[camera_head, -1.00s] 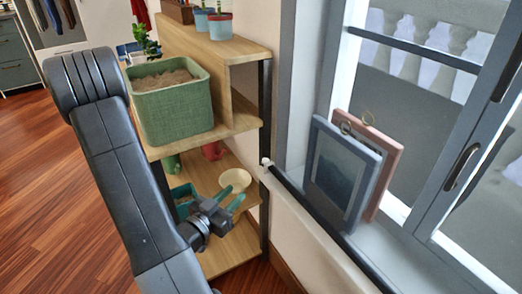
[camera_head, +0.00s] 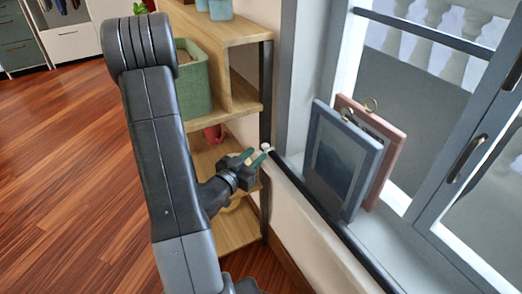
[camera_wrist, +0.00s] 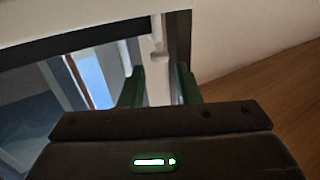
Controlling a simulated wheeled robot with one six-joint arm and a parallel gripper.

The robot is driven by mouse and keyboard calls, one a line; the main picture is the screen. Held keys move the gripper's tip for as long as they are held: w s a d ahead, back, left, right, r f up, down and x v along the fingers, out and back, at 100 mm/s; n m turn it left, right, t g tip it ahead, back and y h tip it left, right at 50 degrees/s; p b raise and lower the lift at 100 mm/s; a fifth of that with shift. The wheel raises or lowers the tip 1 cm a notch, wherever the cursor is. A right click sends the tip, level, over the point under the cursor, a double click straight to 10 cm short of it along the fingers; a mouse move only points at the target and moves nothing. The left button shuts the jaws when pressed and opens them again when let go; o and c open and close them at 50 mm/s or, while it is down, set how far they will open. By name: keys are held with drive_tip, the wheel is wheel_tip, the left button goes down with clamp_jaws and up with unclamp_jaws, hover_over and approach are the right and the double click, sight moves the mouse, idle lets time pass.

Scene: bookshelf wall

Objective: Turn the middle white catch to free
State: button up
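Nothing is held. Whether a finger touches the catch, I cannot tell.
Two framed pictures, one blue-grey (camera_head: 340,160) and one pink (camera_head: 393,150), lean on the sill close to the right. A wooden shelf (camera_head: 238,105) with a green planter (camera_head: 193,85) stands just behind my gripper. Wooden floor (camera_head: 70,170) is clear on the left.

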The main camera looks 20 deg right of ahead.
sight(268, 151)
drive_tip(key=shift+x, duration=1.9)
drive_tip(key=shift+c, duration=0.2)
clamp_jaws()
